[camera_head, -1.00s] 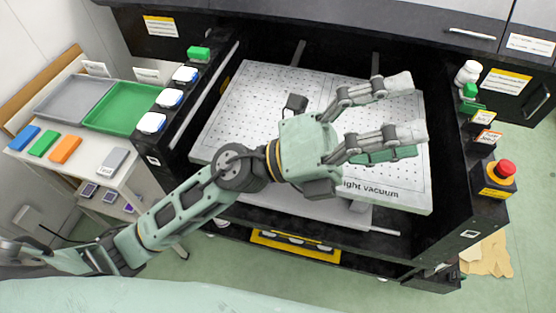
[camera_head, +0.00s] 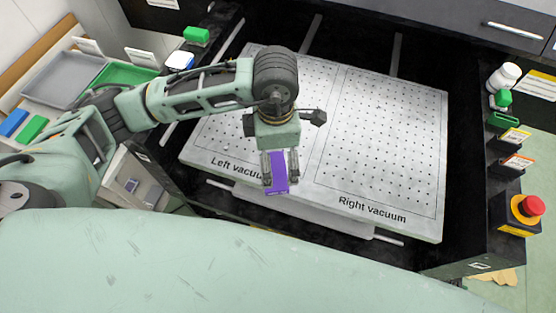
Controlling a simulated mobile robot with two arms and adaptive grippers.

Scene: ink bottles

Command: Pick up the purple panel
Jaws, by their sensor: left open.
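The purple panel (camera_head: 278,174) shows at the front of the perforated plate, near the words "Left vacuum". It looks like a small upright purple strip, and its upper part is hidden by my gripper. My left gripper (camera_head: 280,180) points down over it, with one grey finger on each side of the panel. The jaws are open. I cannot tell whether the fingers touch the panel. My right gripper is out of view.
The white perforated plate (camera_head: 385,130) is otherwise bare. On the right edge are a red emergency button (camera_head: 528,208), white bottle (camera_head: 504,76) and small labelled blocks. On the left are a grey tray (camera_head: 62,80) and green tray (camera_head: 125,75), partly behind my arm.

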